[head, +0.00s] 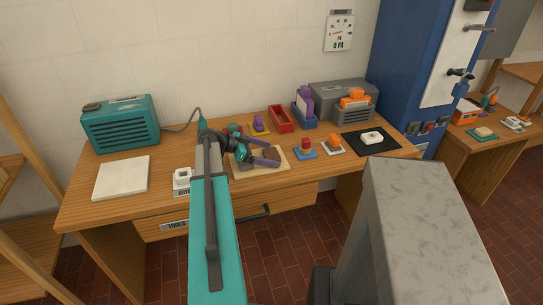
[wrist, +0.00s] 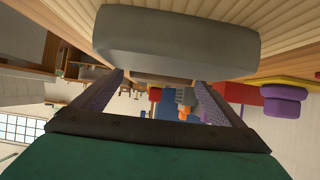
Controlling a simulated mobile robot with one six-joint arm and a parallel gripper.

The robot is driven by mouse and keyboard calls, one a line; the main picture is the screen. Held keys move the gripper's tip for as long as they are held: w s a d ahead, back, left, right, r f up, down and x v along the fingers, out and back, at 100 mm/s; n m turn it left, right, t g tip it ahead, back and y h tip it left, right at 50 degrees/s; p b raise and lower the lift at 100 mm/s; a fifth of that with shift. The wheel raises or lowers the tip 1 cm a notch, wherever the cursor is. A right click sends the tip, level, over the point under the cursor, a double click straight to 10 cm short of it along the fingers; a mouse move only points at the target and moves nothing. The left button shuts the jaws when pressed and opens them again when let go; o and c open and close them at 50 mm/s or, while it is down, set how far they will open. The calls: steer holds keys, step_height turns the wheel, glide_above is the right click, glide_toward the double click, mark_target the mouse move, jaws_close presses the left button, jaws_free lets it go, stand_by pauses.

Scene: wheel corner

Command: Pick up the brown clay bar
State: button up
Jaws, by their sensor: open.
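The brown clay bar (head: 269,154) lies on a light wooden board on the workbench in the head view, partly hidden by my gripper. A grey bar (head: 245,167) lies on the same board, at its left. My gripper (head: 272,152) is open, low over the board, with its two purple fingers spread on either side of the brown bar. In the wrist view a big grey bar (wrist: 180,30) fills the top. A browner strip (wrist: 150,70) shows just past it, between the fingertips (wrist: 158,82). I cannot tell whether the fingers touch the bar.
The light board (head: 280,166) sits near the bench's front edge. Red and orange pieces on small plates (head: 305,148) stand to its right, with a white piece on a black mat (head: 370,137). A red tray (head: 282,118) is behind. A teal radio (head: 121,122) and a pale slab (head: 121,178) are left.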

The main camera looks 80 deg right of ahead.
mark_target(266, 156)
stand_by(0.4)
steer(key=c, duration=1.3)
steer(key=shift+r, duration=0.1)
steer(key=shift+r+b, duration=0.5)
steer(key=shift+r, duration=0.5)
steer(key=shift+w+a+r+b, duration=0.2)
steer(key=shift+a+r+b, duration=0.15)
steer(key=shift+r, duration=0.3)
steer(key=w+a+b, duration=0.1)
steer(key=w+a, duration=0.2)
steer(key=a, duration=0.1)
steer(key=w+a+r+b, duration=0.1)
steer(key=w+a, duration=0.2)
steer(key=a, duration=0.1)
steer(key=w+a+b, duration=0.1)
steer(key=w+a, duration=0.2)
steer(key=a, duration=0.1)
steer(key=shift+a+r, duration=0.15)
steer(key=shift+r, duration=0.1)
